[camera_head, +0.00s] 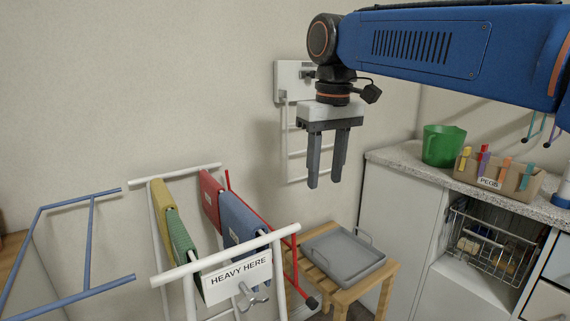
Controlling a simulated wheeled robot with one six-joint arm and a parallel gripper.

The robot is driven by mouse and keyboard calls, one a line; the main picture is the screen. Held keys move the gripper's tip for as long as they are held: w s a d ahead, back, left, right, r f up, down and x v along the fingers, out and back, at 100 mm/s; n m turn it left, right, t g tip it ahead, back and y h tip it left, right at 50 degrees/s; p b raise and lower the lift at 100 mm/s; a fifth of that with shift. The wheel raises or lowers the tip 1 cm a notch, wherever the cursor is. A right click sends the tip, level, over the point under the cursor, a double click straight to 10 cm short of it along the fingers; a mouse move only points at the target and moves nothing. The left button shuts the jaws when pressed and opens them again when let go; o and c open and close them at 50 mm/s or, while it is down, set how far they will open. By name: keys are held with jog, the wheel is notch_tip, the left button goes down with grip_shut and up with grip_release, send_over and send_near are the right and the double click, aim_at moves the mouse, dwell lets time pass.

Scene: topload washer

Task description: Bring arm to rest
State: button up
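My gripper (327,184) hangs from the end of my blue arm, pointing down, in the upper middle of the head view. Its two dark fingers are apart and nothing shows between them. It is in front of a white wall-mounted rack (292,140), apart from other things as far as I can tell. The arm reaches in from the upper right.
A white drying rack (185,170) holds several folded cloths and a "HEAVY HERE" sign (237,279). A grey tray (343,262) sits on a wooden stool (385,278). The counter (402,161) at right bears a green pitcher (442,145) and a peg box (493,177).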

jog(key=s+d+f+m+t, duration=0.2)
jog(key=s+d+f, duration=0.7)
jog(key=f, duration=0.3)
jog(key=s+d+f+m+t, duration=0.2)
jog(key=s+d+f+m, duration=0.1)
jog(key=s+d+f, duration=0.6)
notch_tip(320, 180, down, 4)
jog(key=d, duration=0.2)
jog(key=shift+s+d+f+m, duration=0.25)
jog(key=shift+s+d+m, duration=0.05)
jog(key=shift+s, duration=0.05)
